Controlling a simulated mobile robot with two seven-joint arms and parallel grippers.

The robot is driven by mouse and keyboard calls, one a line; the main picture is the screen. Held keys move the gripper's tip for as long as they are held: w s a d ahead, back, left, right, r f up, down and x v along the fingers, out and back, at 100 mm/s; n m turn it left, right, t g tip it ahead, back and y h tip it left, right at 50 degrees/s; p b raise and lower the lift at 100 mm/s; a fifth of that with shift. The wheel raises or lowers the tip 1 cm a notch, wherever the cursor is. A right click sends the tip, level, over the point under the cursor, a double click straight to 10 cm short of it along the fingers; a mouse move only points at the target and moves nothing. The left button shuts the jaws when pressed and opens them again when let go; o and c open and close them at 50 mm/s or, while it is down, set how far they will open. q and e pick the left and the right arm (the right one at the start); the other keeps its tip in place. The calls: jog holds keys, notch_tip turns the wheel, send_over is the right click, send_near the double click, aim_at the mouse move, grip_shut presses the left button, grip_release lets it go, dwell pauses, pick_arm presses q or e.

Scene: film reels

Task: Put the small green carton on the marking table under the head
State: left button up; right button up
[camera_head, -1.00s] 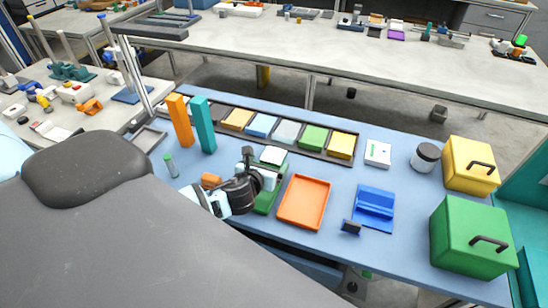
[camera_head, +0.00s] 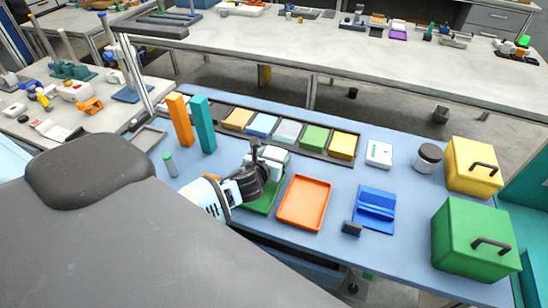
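My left gripper (camera_head: 263,168) reaches in over a small machine with a green base (camera_head: 262,205) and a pale, green-edged head (camera_head: 276,157). This machine appears to be the one with the marking table; the gripper covers the space under its head. I cannot make out the small green carton; anything between the fingers is hidden, and the fingers are too small and dark to tell open from shut. My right gripper is not in view.
An orange tray (camera_head: 305,202) lies just right of the machine, with a blue stand (camera_head: 374,208) beyond it. Orange (camera_head: 180,121) and teal (camera_head: 202,125) posts stand behind left. A rack of coloured blocks (camera_head: 262,125) lies behind. Yellow (camera_head: 472,167) and green (camera_head: 474,240) boxes stand right.

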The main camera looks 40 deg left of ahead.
aim_at(272, 150)
pick_arm(q)
jog(key=c, duration=0.7)
jog(key=shift+r, duration=0.1)
jog(key=shift+r, duration=0.5)
jog(key=r, duration=0.2)
jog(key=shift+s+d+r+p, duration=0.25)
jog(key=shift+s+r+p, duration=0.05)
jog(key=shift+s+p, duration=0.05)
jog(key=s+d, duration=0.2)
jog(key=s, duration=0.2)
jog(key=s+d, duration=0.3)
jog(key=s, duration=0.1)
jog(key=s+d+r, duration=0.1)
jog(key=s+d, duration=0.2)
jog(key=s, duration=0.2)
jog(key=shift+d+r, duration=0.1)
jog(key=shift+d, duration=0.05)
